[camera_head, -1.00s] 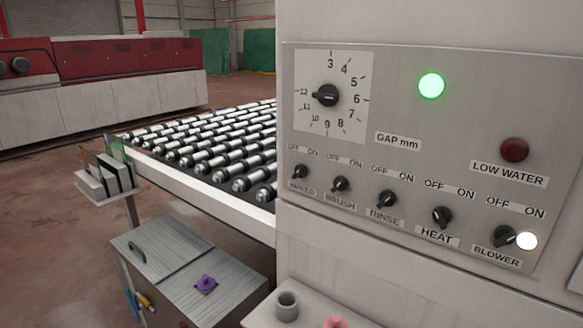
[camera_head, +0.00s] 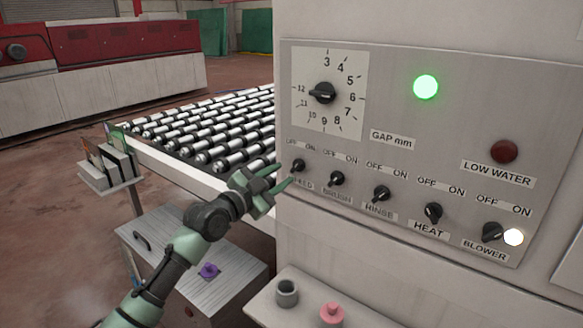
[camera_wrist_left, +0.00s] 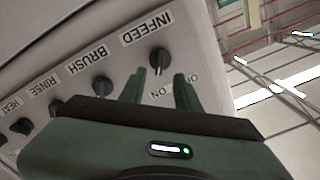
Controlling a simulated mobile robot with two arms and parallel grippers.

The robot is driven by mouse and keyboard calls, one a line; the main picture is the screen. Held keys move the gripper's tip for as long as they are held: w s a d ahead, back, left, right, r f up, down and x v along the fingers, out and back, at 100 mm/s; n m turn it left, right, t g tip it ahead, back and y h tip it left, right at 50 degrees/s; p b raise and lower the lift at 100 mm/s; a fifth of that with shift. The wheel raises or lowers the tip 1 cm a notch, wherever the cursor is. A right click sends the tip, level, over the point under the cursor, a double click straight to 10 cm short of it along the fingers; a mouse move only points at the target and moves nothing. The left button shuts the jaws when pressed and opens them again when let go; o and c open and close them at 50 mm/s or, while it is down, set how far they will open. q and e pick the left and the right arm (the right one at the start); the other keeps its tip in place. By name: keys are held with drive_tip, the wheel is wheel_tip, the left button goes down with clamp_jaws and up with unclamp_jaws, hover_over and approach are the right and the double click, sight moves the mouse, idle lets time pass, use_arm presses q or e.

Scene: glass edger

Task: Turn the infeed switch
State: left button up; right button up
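The infeed switch (camera_head: 298,165) is a small black rotary knob at the left end of the lower row on the grey panel. Its INFEED label is partly covered by my finger in the head view. My left gripper (camera_head: 283,174) is open and empty, its green fingertips just left of the knob. In the left wrist view the infeed knob (camera_wrist_left: 160,60) lies just beyond the gap between the two open fingers (camera_wrist_left: 160,75). I cannot tell whether they touch it. Which way the knob points is hard to tell. My right gripper is not in view.
The brush knob (camera_head: 337,178) sits close to the right of the infeed knob, with several more beyond. The roller conveyor (camera_head: 200,176) is left of the panel.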

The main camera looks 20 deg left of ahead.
sight(295, 167)
use_arm(q)
drive_tip(key=shift+p+x, duration=0.3)
drive_tip(key=shift+x, duration=2.4)
drive_tip(key=shift+f, duration=0.1)
clamp_jaws()
